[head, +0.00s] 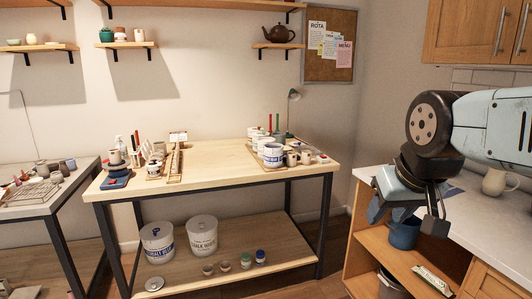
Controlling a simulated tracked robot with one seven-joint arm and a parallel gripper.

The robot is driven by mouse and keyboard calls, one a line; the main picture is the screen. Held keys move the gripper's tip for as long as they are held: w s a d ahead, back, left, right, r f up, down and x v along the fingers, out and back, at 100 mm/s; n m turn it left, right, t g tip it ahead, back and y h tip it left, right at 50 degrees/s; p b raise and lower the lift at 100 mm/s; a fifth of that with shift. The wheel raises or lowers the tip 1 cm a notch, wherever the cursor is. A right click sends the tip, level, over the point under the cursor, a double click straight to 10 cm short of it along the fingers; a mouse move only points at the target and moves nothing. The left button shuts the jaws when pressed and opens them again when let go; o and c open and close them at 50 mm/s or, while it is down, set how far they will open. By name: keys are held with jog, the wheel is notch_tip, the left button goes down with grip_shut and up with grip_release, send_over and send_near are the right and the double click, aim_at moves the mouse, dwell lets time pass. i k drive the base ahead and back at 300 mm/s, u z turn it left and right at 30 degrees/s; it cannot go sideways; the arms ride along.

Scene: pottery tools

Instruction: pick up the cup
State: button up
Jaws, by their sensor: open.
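Several cups are in view, and I cannot tell which one is meant. A cream mug (495,181) stands on the white counter at the right, partly behind my arm. Small mugs (292,158) stand at the right end of the wooden workbench. A pale cup (139,35) stands on the upper left wall shelf. My gripper (406,210) is open and points down in front of the counter's left part, left of the cream mug and apart from it. A blue container (404,233) shows just below and behind the gripper, partly hidden by it.
The wooden workbench (222,160) has a clear middle, with tools and pots at both ends. Two white buckets (202,236) stand on its lower shelf. A brown teapot (278,35) is on a wall shelf. A wooden cabinet (470,30) hangs above the counter (455,210).

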aim_at(291, 157)
jog(key=k, duration=0.45)
jog(key=u, duration=0.5)
jog(key=i, duration=2.3)
jog(key=z, duration=1.15)
jog(key=i, duration=0.7)
jog(key=z, duration=0.35)
jog(key=k, duration=0.85)
jog(key=z, duration=0.05)
